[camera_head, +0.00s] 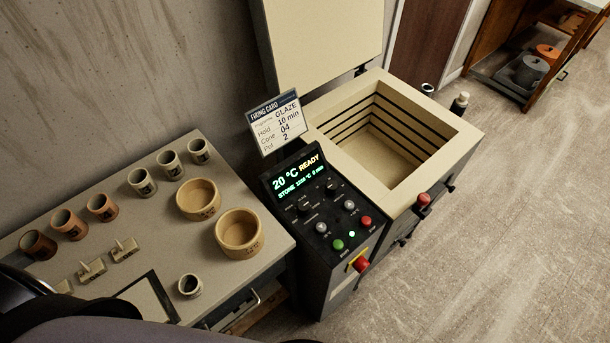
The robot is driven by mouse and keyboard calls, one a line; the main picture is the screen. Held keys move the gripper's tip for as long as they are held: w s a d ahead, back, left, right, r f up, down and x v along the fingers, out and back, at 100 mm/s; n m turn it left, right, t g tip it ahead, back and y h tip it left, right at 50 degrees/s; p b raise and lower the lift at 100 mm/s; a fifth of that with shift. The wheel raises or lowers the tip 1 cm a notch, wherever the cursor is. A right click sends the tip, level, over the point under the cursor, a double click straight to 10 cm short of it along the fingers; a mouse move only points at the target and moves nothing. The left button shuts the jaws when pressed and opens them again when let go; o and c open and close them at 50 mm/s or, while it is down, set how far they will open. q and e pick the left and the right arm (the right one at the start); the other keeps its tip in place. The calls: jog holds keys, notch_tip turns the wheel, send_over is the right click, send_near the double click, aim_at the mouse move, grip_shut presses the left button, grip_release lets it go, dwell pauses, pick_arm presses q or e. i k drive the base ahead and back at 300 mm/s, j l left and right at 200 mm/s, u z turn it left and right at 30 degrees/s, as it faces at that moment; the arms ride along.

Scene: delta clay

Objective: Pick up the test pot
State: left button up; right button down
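No label I can read says "test pot". Two tan bowls (240,232) and (199,199) stand on the table, with lettering on their sides too small to read. Behind them is a row of small cups, some pale (170,164) and some reddish brown (102,207), with dark marks. One small pale cup with a dark inside (189,286) stands alone near the front edge. A firing card (277,122) reads GLAZE, hold 10 min, cone 04, pot 2. Neither gripper can be made out; dark parts of my own body cover the lower left corner.
The table (265,275) also holds small clay tiles (92,269) and a dark-framed panel (147,295). Right of it stands an open, empty kiln (450,140); its control panel (320,205) shows 20 °C READY. A shelf (500,70) stands far right. Open floor (520,240) lies right.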

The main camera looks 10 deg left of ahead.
aim_at(191, 286)
jog(key=k+j+u, duration=0.1)
jog(key=u, duration=0.35)
jog(key=j+u, duration=0.1)
jog(key=u, duration=0.3)
jog(key=j+u, duration=0.2)
jog(key=u, duration=0.25)
jog(key=k+l+u, duration=0.2)
jog(key=l+u, duration=0.2)
jog(key=l, duration=0.25)
